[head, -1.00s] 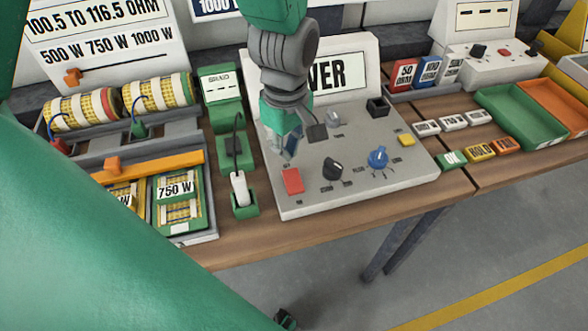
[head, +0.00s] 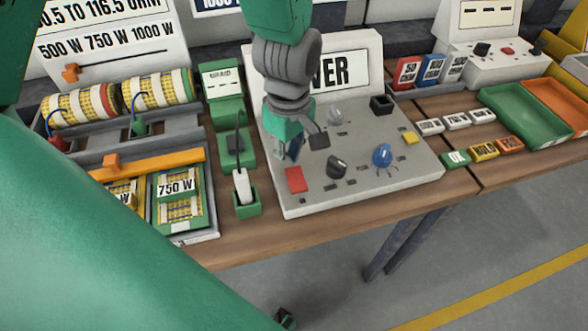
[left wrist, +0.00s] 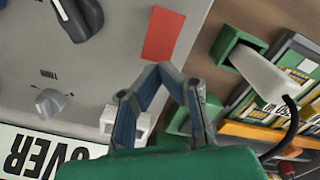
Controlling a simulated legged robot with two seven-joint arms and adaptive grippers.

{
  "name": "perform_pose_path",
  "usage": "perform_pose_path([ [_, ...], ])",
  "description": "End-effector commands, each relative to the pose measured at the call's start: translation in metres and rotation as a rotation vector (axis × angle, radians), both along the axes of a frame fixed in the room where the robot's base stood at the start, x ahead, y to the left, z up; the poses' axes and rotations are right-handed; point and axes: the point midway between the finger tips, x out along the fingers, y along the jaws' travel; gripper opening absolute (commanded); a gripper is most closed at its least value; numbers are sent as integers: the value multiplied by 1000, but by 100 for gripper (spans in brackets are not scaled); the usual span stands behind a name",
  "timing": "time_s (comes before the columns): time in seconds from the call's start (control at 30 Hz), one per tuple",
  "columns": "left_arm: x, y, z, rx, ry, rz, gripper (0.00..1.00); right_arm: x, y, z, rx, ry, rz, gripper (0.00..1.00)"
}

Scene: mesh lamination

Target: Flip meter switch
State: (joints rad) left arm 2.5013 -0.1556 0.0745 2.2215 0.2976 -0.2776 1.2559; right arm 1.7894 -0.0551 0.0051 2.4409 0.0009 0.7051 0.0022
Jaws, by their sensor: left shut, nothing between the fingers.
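My left gripper (head: 290,152) is shut and empty, pointing down over the left part of the grey control panel (head: 350,190), behind the red button (head: 297,179). In the left wrist view its closed fingertips (left wrist: 157,70) are just below the red button (left wrist: 162,35). A small white part (left wrist: 108,121) shows on both sides of one finger, partly hidden by it; I cannot tell whether they touch. No part is clearly labelled as the meter switch. A green meter-like unit (head: 222,82) stands left of the panel. My right gripper is not in view.
The panel carries a black knob (head: 337,165), a blue knob (head: 382,156), a grey knob (head: 336,117) and a yellow button (head: 409,138). A white probe (head: 242,187) stands in a green holder (head: 247,210), with a cable. A resistor tray (head: 195,237) lies left.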

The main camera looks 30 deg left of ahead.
Motion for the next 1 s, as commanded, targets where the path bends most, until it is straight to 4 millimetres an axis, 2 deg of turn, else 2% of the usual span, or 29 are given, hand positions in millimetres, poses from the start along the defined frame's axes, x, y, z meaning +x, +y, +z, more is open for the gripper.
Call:
perform_pose_path([
  [1.0,0,-2,-5,3,-2,-2,0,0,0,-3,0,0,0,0],
])
